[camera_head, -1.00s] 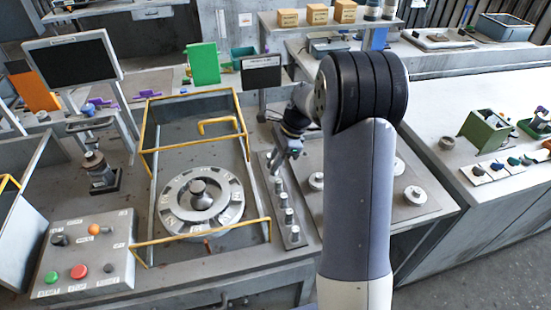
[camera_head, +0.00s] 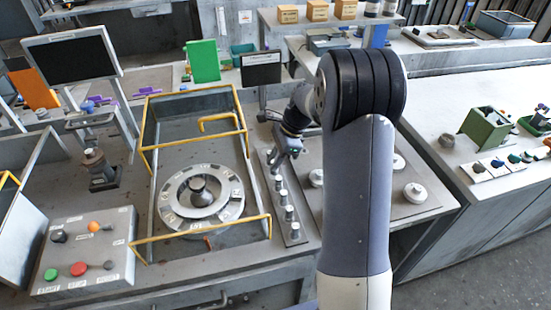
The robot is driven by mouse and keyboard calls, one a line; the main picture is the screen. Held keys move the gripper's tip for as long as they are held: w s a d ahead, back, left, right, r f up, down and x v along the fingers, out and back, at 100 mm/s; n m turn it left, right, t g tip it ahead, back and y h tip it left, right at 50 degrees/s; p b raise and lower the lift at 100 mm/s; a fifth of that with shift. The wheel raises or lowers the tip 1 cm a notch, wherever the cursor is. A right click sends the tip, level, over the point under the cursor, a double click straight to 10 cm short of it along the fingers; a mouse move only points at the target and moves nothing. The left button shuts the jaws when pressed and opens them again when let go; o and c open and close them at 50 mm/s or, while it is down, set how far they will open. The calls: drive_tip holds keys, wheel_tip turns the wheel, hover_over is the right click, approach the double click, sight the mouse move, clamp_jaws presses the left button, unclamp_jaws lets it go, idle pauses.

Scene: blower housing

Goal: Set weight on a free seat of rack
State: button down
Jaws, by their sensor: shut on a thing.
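The rack (camera_head: 295,232) is a narrow grey strip to the right of the yellow-railed housing. Several small grey cylindrical pieces stand in a row along it. My gripper (camera_head: 279,158) is at the rack's far end, close above it, with its jaws pointing down. It is shut on a weight, which is small and mostly hidden by the fingers and wrist. I cannot tell whether the held weight touches the rack. The seats at the far end are partly hidden by my gripper.
A round slotted wheel (camera_head: 170,204) with a central hub lies inside the yellow rail (camera_head: 200,230) to the left. Pale round pieces (camera_head: 415,193) sit on a plate to the right, partly behind my arm. A button box (camera_head: 115,250) stands at the front left.

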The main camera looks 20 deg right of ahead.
drive_tip(key=shift+f, duration=0.35)
drive_tip(key=shift+f, duration=0.2)
drive_tip(key=c, duration=1.3)
unclamp_jaws()
drive_tip(key=shift+r, duration=0.1)
drive_tip(key=shift+r+p, duration=3.15)
drive_tip(key=shift+r, duration=0.6)
drive_tip(key=shift+f, duration=0.25)
